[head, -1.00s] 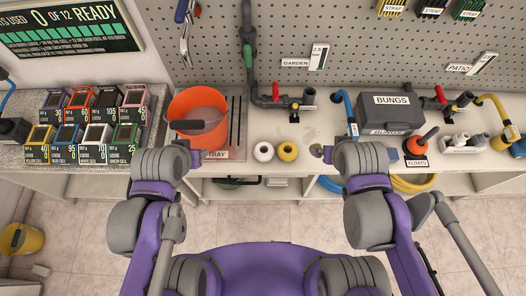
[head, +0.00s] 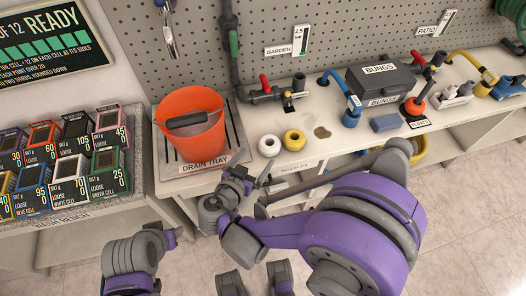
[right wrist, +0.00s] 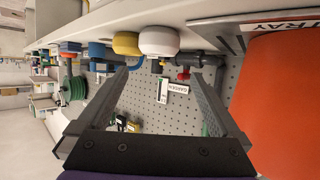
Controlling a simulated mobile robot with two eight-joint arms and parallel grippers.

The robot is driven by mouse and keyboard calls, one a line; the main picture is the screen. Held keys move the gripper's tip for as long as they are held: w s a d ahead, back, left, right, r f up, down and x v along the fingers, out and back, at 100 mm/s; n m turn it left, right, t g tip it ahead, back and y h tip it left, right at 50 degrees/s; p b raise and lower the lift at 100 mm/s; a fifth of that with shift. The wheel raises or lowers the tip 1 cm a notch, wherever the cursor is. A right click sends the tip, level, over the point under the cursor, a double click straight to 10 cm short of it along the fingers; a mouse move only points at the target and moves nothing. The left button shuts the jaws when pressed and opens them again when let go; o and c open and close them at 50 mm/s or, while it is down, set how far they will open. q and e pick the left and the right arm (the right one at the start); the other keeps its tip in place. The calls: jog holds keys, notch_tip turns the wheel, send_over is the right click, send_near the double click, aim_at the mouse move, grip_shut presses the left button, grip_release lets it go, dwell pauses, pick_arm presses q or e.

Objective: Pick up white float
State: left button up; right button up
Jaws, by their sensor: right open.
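The white float (head: 268,145) is a round white ring on the bench, right of the drain tray and left of a yellow ring. In the right wrist view the white float (right wrist: 159,42) shows just beyond the fingertips, near the middle between them. My right gripper (head: 252,167) is at the bench's front edge, just in front of and slightly left of the white float, apart from it. In the right wrist view it is open, with nothing between its fingers (right wrist: 160,75). My left gripper does not show; only part of my left arm is at bottom left.
An orange bucket (head: 190,122) stands in the drain tray (head: 236,140), close to my right gripper. The yellow ring (head: 294,141) sits close to the white float. Behind are pipes with a red-handled valve (head: 266,84). A grey bungs box (head: 380,77) stands farther right.

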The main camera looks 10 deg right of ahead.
aim_at(266, 148)
jog(key=x, duration=0.5)
jog(key=shift+d, duration=0.1)
jog(key=shift+f+b+x, duration=0.15)
jog(key=shift+f+x, duration=0.1)
jog(key=shift+x, duration=1.15)
jog(key=shift+f+b+x, duration=0.15)
jog(key=shift+f+x, duration=0.05)
jog(key=shift+x, duration=1.2)
jog(key=shift+s, duration=0.2)
jog(key=c, duration=1.2)
notch_tip(266, 148, up, 10)
jog(key=shift+r+p, duration=0.1)
jog(key=shift+p, duration=0.95)
